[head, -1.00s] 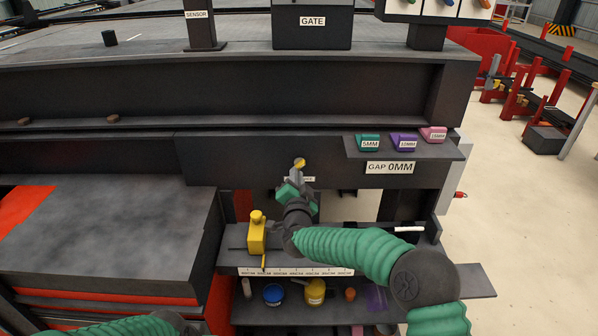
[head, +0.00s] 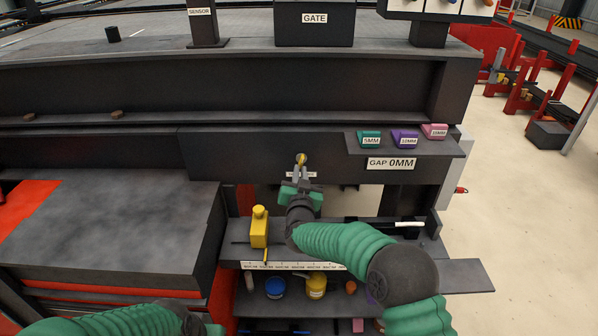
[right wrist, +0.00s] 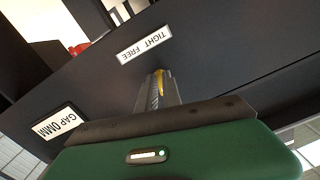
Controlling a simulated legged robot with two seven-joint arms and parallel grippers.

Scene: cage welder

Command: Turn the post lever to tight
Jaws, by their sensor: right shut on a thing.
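The post lever (head: 301,158) shows as a small yellow end on the dark beam face. My right gripper (head: 300,172) is at it, reaching in from below, and is shut on it. In the right wrist view, the closed fingers (right wrist: 157,92) have a strip of the yellow lever (right wrist: 160,78) between them. Just beyond the fingertips is a white label (right wrist: 144,45) reading TIGHT and FREE. The fingers hide most of the lever, so I cannot tell its setting. Part of my left arm shows at the bottom left; its fingers are out of view.
A ledge at the right of the beam holds green, purple and pink blocks (head: 404,139) above a GAP 0MM sign (head: 391,164). A yellow stop (head: 259,228) stands by a white scale (head: 290,266). A lower shelf holds small pots (head: 275,288).

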